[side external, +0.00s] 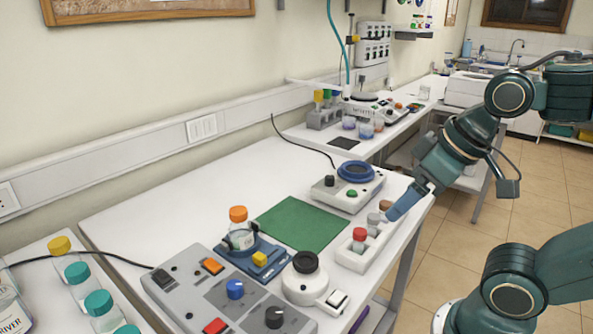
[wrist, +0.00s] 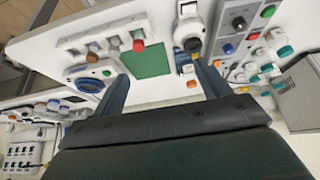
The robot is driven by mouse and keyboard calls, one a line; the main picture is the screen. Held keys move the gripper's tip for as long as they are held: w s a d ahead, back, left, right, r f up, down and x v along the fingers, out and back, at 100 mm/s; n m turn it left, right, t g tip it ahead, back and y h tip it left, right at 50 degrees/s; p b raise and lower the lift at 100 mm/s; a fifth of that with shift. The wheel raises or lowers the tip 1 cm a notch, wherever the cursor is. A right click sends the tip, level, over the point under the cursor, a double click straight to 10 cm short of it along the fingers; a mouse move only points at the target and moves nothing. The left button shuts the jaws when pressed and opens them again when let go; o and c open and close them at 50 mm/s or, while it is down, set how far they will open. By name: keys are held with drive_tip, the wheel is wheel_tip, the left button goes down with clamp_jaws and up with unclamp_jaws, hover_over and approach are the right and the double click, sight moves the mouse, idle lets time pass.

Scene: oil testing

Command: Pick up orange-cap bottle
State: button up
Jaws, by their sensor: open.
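The orange-cap bottle (side external: 239,237) stands upright, its clear body seated in a blue holder (side external: 277,267) with a yellow knob. In the wrist view its orange cap (wrist: 191,84) shows just left of my right-hand finger; its body is hard to make out. My gripper (side external: 397,212) hangs at the right of the table, near the far end of a white vial rack, well apart from the bottle. In the wrist view my gripper (wrist: 160,68) has its two fingers wide apart, with nothing held between them.
A white rack (side external: 351,258) holds red, grey and brown-capped vials. A green mat (side external: 301,223) lies between the bottle and a white device (side external: 345,191) with a blue ring. A grey control panel (side external: 205,289) and a white instrument (side external: 303,283) stand in front of the bottle's holder.

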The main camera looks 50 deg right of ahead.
drive_tip(key=shift+w+r, duration=0.1)
drive_tip(key=w+a+r+n+g, duration=0.1)
drive_tip(key=w+r+n, duration=0.3)
drive_tip(key=w, duration=0.4)
drive_tip(key=n+g, duration=0.4)
drive_tip(key=n, duration=0.8)
hover_over(238, 210)
wheel_tip(238, 210, down, 8)
drive_tip(key=shift+s+r, duration=0.1)
drive_tip(key=shift+r, duration=0.1)
drive_tip(key=shift+f+g, duration=0.2)
drive_tip(key=shift+g, duration=0.1)
drive_tip(key=shift+f, duration=4.3)
drive_tip(key=shift+f, duration=0.15)
